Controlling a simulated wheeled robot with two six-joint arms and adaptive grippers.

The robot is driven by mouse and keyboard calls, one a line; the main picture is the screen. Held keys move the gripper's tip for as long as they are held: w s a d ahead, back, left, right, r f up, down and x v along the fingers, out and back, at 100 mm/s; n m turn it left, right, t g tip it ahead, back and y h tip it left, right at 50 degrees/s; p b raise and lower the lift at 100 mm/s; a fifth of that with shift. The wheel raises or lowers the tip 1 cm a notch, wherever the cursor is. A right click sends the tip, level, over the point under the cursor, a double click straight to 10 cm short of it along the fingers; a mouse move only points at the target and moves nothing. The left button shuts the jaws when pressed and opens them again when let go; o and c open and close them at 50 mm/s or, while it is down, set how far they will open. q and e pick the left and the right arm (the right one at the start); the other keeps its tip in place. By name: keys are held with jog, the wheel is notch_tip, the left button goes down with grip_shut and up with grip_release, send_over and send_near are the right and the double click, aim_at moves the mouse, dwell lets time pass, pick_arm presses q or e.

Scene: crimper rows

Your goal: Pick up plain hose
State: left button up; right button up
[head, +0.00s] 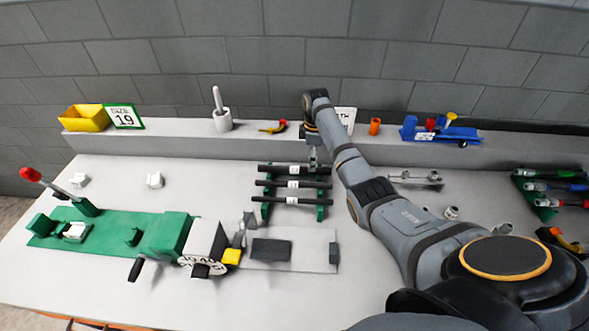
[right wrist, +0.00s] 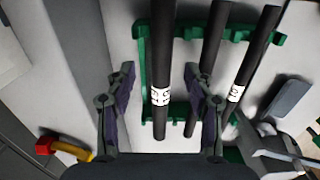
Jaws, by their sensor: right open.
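Three black hoses lie side by side on a green rack (head: 320,211). The far hose (head: 270,168) and the near hose (head: 270,199) each have a white marked band. The middle hose (head: 270,183) seems to have a light band too; in the right wrist view, a finger hides part of it. My right gripper (head: 313,158) is open above the far hose. In the right wrist view, this hose (right wrist: 161,60) runs between the open fingers (right wrist: 160,105), apart from both. I cannot tell which hose is plain. My left gripper is out of view.
A green crimper bench (head: 110,228) with a red-knobbed lever stands left. A grey shelf (head: 180,144) behind carries a yellow bin (head: 85,118), a white pestle-like piece (head: 221,116) and a blue tool (head: 440,133).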

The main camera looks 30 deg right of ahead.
notch_tip(320, 180, down, 4)
jog(key=shift+s+a, duration=0.1)
jog(key=shift+s, duration=0.05)
jog(key=shift+f, duration=0.15)
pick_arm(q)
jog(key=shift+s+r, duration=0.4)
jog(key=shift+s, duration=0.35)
pick_arm(e)
grip_shut()
